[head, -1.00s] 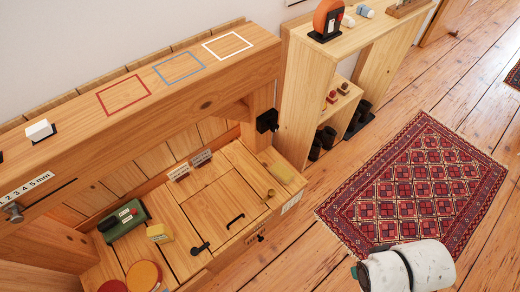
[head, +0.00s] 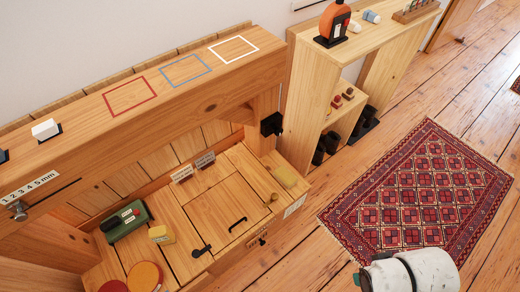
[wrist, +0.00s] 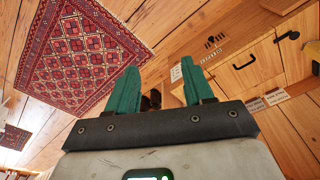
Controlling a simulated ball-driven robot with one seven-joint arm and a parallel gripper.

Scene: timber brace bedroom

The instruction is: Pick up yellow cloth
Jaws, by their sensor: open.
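I cannot tell for certain which one is cloth. My gripper (wrist: 159,66) shows in the wrist view with two teal fingers apart and nothing between them. It points toward the floor and furniture. In the head view only my white arm shows at bottom right, over the floor, apart from both yellow items.
The bench lid (head: 222,205) has black handles. A green box (head: 126,221) and round discs (head: 145,276) lie left. A raised beam (head: 100,112) runs behind the bench top. A shelf unit (head: 310,90) stands beyond it. The patterned rug (head: 425,190) and floor at right are clear.

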